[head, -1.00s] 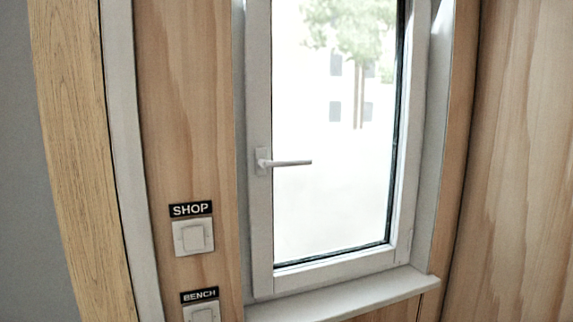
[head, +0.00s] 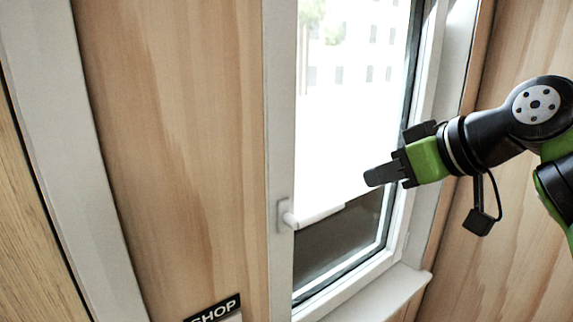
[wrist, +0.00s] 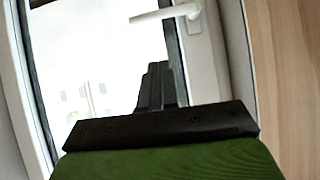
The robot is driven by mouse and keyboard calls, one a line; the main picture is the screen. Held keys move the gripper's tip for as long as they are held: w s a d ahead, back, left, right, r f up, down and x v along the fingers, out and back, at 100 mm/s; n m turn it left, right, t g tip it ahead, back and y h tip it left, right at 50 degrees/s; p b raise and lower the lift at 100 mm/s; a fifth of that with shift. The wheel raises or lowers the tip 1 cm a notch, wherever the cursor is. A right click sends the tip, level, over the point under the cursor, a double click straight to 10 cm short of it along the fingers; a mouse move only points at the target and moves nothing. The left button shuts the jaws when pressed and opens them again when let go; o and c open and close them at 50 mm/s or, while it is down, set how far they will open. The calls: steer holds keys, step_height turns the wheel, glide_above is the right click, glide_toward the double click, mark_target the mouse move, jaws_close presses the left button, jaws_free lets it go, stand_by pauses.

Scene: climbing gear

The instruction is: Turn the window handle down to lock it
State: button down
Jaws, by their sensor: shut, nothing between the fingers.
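The white window handle (head: 315,215) sits on the left side of the window frame in the head view. Its lever points out to the right, roughly level, over the glass. In the wrist view the handle (wrist: 168,13) is at the top, with its base on the frame at the right. My gripper (head: 372,178) is right of and above the lever's free end in the head view. Its dark fingers are shut and empty. In the wrist view the fingers (wrist: 158,85) point up toward the handle, with a visible gap. The window (head: 350,130) appears closed.
A wooden wall panel (head: 175,140) is left of the window. A switch label reading SHOP (head: 212,308) is at the bottom edge. The white sill (head: 395,290) juts out below the window. Space in front of the handle looks free.

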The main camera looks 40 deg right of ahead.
steer(key=s+f+b+x, duration=0.1)
steer(key=f+b+x, duration=0.1)
steer(key=x, duration=0.9)
steer(key=shift+d+f, duration=0.15)
steer(key=shift+d, duration=0.45)
steer(key=shift+w, duration=0.15)
steer(key=shift+a, duration=0.15)
